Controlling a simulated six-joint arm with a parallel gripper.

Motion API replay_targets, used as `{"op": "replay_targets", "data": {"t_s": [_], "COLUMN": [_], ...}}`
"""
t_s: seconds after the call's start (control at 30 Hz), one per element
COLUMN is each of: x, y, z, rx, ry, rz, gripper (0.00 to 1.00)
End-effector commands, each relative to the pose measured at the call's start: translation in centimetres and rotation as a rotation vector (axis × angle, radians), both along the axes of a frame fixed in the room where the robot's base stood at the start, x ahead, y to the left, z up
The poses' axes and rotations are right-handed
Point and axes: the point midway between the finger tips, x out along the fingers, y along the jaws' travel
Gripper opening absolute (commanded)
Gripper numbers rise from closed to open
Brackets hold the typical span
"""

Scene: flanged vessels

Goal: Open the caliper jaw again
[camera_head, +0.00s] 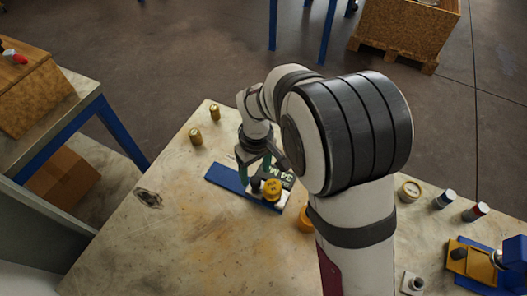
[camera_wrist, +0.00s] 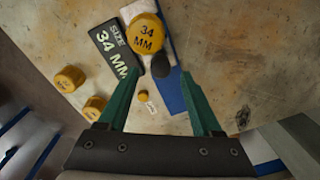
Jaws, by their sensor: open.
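The caliper appears as a long blue base (camera_head: 226,178) on the workbench; its blue part also shows in the wrist view (camera_wrist: 176,92). A yellow disc marked 34 MM (camera_wrist: 145,34) stands at one end, seen also in the head view (camera_head: 272,188). A dark knob (camera_wrist: 160,65) is beside the disc. A black sign reading SIZE 34 MM (camera_wrist: 112,47) lies along the left side. My gripper (camera_wrist: 161,74) is open, its green fingers apart on either side of the dark knob; I cannot tell whether they touch it. In the head view my gripper (camera_head: 254,170) is over the caliper.
Two brass-coloured cylinders (camera_head: 195,136) (camera_head: 214,111) stand behind the caliper. An orange round part (camera_head: 305,219) is partly hidden by my arm. A round gauge (camera_head: 409,191), two small cans (camera_head: 444,199) (camera_head: 475,211) and a blue-and-yellow fixture (camera_head: 472,262) stand at right. The bench's front left is clear.

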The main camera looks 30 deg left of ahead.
Motion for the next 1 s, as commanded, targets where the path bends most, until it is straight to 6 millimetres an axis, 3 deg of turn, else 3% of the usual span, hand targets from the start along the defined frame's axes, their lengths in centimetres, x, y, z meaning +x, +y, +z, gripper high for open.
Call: {"op": "replay_targets", "data": {"t_s": [0.2, 0.47, 0.83, 1.0], "x": [-0.1, -0.1, -0.1, 0.0], "y": [0.0, 0.0, 0.0, 0.0], "z": [-2.4, -2.6, -2.6, -2.6], "rx": [-0.001, 0.001, 0.0, 0.0], "ry": [0.0, 0.0, -0.001, -0.001], "rz": [-0.001, -0.002, -0.002, -0.002], "gripper": [0.66, 0.66, 0.03, 0.0]}}
